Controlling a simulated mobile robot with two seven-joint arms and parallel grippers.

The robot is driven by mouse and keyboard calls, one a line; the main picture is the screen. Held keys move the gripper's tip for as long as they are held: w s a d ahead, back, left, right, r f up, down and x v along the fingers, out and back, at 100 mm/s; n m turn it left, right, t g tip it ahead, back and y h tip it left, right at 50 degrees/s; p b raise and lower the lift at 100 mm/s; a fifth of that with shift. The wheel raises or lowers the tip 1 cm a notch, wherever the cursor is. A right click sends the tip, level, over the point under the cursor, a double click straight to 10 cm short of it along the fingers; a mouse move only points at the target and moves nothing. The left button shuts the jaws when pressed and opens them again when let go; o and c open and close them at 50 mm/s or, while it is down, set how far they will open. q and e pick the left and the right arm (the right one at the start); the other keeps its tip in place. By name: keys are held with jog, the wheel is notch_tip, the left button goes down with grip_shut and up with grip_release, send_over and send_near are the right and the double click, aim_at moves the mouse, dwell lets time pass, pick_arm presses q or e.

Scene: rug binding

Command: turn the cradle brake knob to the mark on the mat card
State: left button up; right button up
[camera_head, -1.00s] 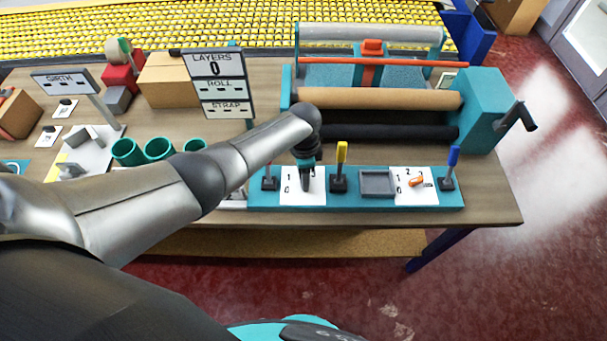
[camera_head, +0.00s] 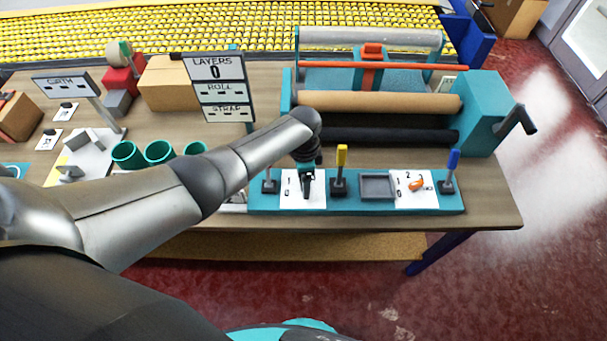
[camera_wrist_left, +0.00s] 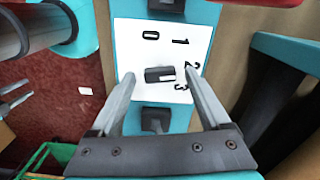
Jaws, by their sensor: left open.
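My left gripper (camera_head: 307,194) is over the left white dial card (camera_head: 290,192) on the teal control strip (camera_head: 340,206). In the left wrist view the gripper (camera_wrist_left: 161,77) is open, with one finger on each side of a dark knob (camera_wrist_left: 160,74). This knob sits on the card marked 0, 1, 2 and 3. I cannot tell whether the fingers touch it. In the head view the gripper hides the knob. An orange knob (camera_head: 416,184) sits on the right dial card (camera_head: 405,199). Which knob is the brake, and which card is the mat card, I cannot tell. My right gripper is not in view.
Yellow (camera_head: 341,165) and blue (camera_head: 452,165) levers and a grey tray (camera_head: 376,174) are on the strip. A tan roll (camera_head: 380,99) and a black roll (camera_head: 390,133) lie behind. A sign (camera_head: 218,88) reads LAYERS 0. Teal cups (camera_head: 159,152) stand left.

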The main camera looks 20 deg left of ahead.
pick_arm(q)
notch_tip(320, 180, up, 15)
jog(key=p, duration=0.3)
jog(key=shift+p, duration=0.35)
jog(key=shift+r, duration=0.1)
